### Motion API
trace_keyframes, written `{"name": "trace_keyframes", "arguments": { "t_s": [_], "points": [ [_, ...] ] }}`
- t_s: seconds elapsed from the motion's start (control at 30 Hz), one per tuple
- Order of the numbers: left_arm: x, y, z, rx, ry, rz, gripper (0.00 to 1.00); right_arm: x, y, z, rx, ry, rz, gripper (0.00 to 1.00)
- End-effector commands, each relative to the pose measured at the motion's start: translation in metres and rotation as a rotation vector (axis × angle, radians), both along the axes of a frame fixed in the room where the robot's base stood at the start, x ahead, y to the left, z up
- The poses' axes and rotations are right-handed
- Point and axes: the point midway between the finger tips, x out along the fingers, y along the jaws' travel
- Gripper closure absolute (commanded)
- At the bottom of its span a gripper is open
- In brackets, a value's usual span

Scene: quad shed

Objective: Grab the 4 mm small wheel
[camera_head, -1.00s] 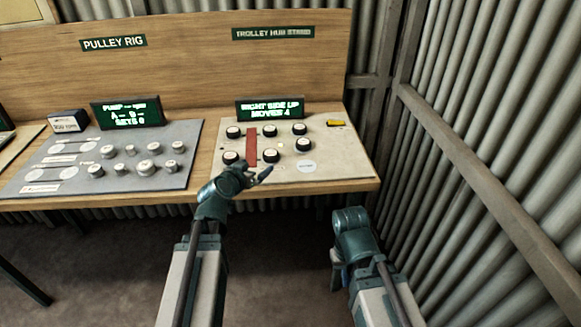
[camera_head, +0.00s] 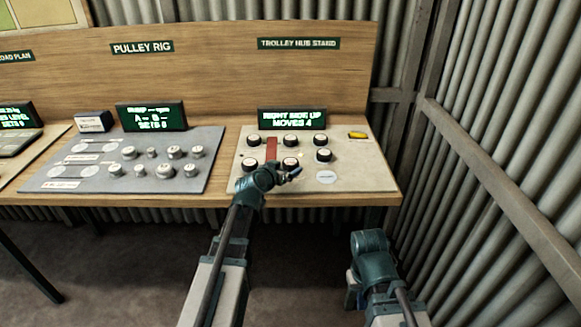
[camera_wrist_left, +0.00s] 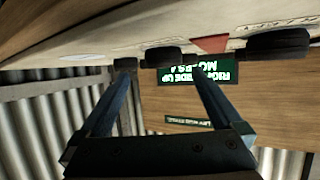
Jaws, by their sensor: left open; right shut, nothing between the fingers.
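Several black wheels with white hubs stand on the pale panel (camera_head: 365,178) of the trolley hub stand. They include an upper right wheel (camera_head: 320,139), a middle right wheel (camera_head: 323,155) and a lower middle wheel (camera_head: 290,163). I cannot read which is the 4 mm small wheel. My left gripper (camera_head: 293,173) is open at the panel's front, close to the lower middle wheel. In the left wrist view, a black wheel (camera_wrist_left: 164,57) shows between and beyond the open fingertips (camera_wrist_left: 162,72), and a bigger-looking one (camera_wrist_left: 278,44) is at right. My right gripper (camera_head: 352,289) hangs shut and empty below the table front.
A red strip (camera_head: 272,148) lies between wheels. A green display (camera_head: 292,118) reading "RIGHT SIDE UP MOVES 4" stands behind, with a yellow block (camera_head: 357,135) to its right. The pulley rig panel (camera_head: 208,183) is at left. A corrugated wall (camera_head: 510,120) closes the right side.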

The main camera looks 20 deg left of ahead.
Motion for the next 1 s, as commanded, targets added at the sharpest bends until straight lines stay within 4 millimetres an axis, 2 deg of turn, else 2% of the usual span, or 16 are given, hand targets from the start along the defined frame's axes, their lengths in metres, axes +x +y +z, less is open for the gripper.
{"name": "trace_keyframes", "arguments": {
  "t_s": [0.33, 0.6, 0.67, 1.0],
  "points": [
    [0.045, 0.001, -0.017, 0.001, 0.000, 0.000, 0.00, 0.000, 0.000, -0.017, 0.000, 0.000, 0.000, 1.00],
    [0.047, 0.000, -0.016, 0.000, 0.000, 0.000, 0.00, 0.000, 0.000, -0.016, 0.000, 0.000, 0.000, 1.00],
    [0.047, 0.000, -0.016, 0.000, 0.000, 0.000, 0.09, 0.000, 0.000, -0.016, 0.000, 0.000, 0.000, 1.00],
    [0.047, 0.000, -0.016, 0.000, 0.000, 0.000, 0.70, 0.000, 0.000, -0.016, 0.000, 0.000, 0.000, 1.00]
  ]
}}
